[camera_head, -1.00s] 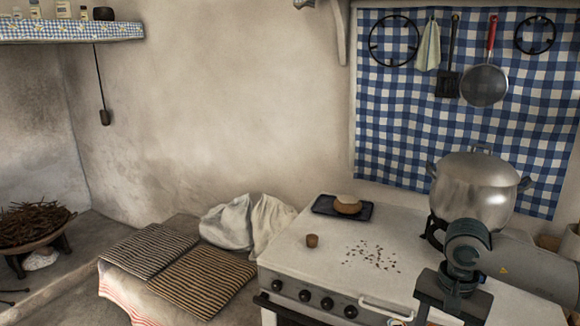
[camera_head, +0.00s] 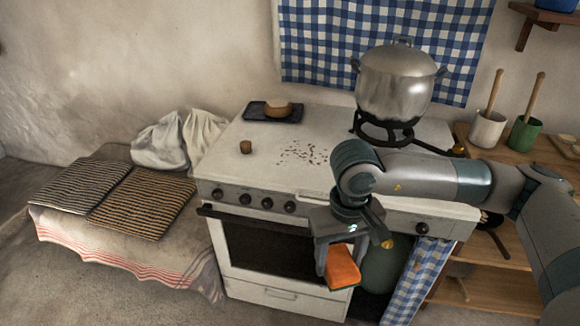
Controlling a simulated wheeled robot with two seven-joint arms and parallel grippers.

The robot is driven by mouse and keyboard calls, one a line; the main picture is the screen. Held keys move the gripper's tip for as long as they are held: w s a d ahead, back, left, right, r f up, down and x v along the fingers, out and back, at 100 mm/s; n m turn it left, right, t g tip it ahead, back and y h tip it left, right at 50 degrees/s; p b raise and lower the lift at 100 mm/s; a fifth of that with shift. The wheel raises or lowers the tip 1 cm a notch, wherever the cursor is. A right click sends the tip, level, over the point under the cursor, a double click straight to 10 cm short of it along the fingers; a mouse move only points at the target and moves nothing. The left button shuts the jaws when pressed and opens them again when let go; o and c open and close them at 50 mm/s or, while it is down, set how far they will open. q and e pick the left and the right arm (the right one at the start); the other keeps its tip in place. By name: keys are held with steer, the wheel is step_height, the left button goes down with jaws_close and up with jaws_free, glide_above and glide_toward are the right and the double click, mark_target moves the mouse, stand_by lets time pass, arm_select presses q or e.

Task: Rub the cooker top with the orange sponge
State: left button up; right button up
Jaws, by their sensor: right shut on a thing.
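The white cooker top (camera_head: 262,160) carries a scatter of dark crumbs (camera_head: 304,153) near its middle. The orange sponge (camera_head: 342,268) is in my right gripper (camera_head: 340,250), in front of the cooker's front face and lower than its top. My right gripper is shut on the sponge, and the jaws hide its upper part. My right arm reaches in from the right and covers the front right part of the cooker top. My left gripper is not in view.
A large steel pot (camera_head: 396,84) stands on a burner at the back right. A dark tray (camera_head: 258,112) with a round brown-and-white thing (camera_head: 278,108) and a small brown cup (camera_head: 245,147) sit on the cooker top. White sacks (camera_head: 160,146) and striped cushions (camera_head: 140,200) lie at the left.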

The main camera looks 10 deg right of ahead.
steer(key=s+f, duration=0.4)
steer(key=f, duration=1)
steer(key=shift+f, duration=0.25)
steer(key=shift+d, duration=0.15)
